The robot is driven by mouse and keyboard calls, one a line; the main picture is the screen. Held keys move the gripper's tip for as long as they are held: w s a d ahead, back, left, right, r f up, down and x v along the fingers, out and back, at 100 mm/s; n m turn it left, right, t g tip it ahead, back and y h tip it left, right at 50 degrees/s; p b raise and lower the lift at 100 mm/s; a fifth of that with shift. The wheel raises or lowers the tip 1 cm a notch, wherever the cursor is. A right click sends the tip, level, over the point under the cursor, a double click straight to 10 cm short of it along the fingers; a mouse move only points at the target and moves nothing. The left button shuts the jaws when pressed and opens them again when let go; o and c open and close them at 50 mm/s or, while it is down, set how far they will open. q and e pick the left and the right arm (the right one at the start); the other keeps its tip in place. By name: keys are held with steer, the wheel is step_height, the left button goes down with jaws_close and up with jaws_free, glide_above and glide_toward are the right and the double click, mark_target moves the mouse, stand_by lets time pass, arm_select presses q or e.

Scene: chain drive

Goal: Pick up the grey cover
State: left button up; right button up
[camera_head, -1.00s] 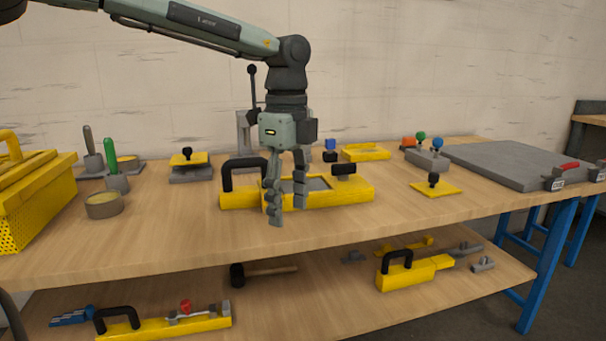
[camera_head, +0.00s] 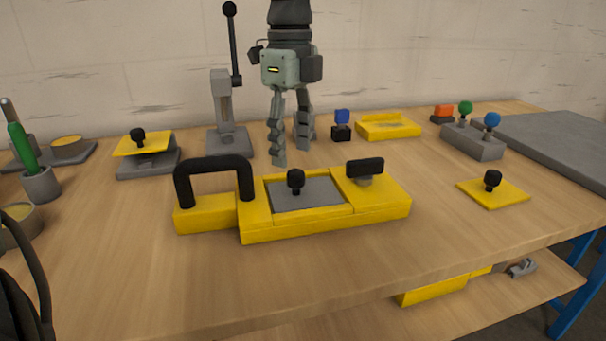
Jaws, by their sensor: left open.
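The grey cover (camera_head: 318,196) is a flat grey plate with a black knob (camera_head: 296,181) on top. It lies in the recess of a yellow housing (camera_head: 380,208) in the middle of the table. The housing has a black arched handle at its left and a black knob at its right. My left gripper (camera_head: 292,154) points down with its fingers apart and empty. Its fingertips show just above the cover's far edge in the picture, apart from the knob. My right gripper is not in view.
A grey lever stand (camera_head: 228,143) is behind the housing, left of my gripper. A small blue-topped block (camera_head: 342,127) and a yellow tray (camera_head: 388,127) stand behind. A yellow plate with a black knob (camera_head: 492,191) lies right. The table's front is clear.

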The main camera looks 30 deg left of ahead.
mark_target(296, 172)
arm_select(q)
steer(key=shift+w+a+f, duration=0.1)
steer(key=shift+w+a, duration=0.05)
steer(key=shift+w, duration=0.1)
steer(key=shift+f, duration=0.3)
steer(key=f, duration=0.4)
steer(key=f+p, duration=0.1)
steer(key=f, duration=0.2)
steer(key=shift+w+d, duration=0.2)
steer(key=shift+w, duration=0.1)
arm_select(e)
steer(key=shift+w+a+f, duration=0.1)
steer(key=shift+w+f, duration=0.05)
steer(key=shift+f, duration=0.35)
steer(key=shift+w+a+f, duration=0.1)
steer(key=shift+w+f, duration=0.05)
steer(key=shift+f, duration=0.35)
arm_select(q)
steer(key=shift+c, duration=0.2)
steer(key=shift+r, duration=0.1)
jaws_close()
